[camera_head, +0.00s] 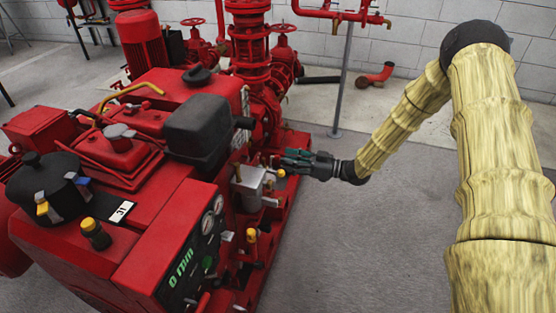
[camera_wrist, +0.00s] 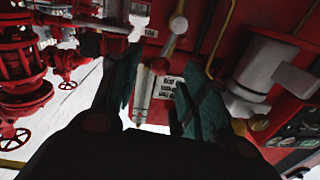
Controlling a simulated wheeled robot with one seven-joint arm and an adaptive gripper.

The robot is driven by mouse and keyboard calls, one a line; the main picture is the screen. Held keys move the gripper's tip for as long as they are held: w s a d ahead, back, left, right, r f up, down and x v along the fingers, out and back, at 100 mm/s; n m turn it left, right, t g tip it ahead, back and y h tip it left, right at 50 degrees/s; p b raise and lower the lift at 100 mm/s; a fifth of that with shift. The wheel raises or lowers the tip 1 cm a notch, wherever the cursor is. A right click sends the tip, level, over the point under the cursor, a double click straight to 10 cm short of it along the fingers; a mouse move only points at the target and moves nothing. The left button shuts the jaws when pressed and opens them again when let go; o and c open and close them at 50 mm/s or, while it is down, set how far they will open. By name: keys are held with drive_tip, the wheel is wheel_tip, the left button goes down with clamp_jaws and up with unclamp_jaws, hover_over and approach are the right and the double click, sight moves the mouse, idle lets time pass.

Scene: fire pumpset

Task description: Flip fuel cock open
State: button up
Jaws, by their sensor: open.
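A small valve with a brass knob (camera_wrist: 178,25) and a pale lever below it shows at the top centre of the wrist view; it looks like the fuel cock. It is ahead of and between the two fingers of my gripper (camera_wrist: 158,80), apart from them. In the head view my gripper (camera_head: 284,160) is beside the right side of the red engine (camera_head: 165,195), with its fingers pointing left at it. It is open, with nothing seen between the fingers. The cock is hard to make out in the head view, close to the fingertips.
A grey canister (camera_head: 247,186) on the engine is just below my gripper; it is at the right in the wrist view (camera_wrist: 265,65). A control panel (camera_head: 195,262) with gauges is nearer. Red pipes and valves (camera_head: 248,50) stand behind.

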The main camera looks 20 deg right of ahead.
sight(277, 157)
drive_tip(key=shift+b+x, duration=0.3)
drive_tip(key=shift+x, duration=1.9)
clamp_jaws()
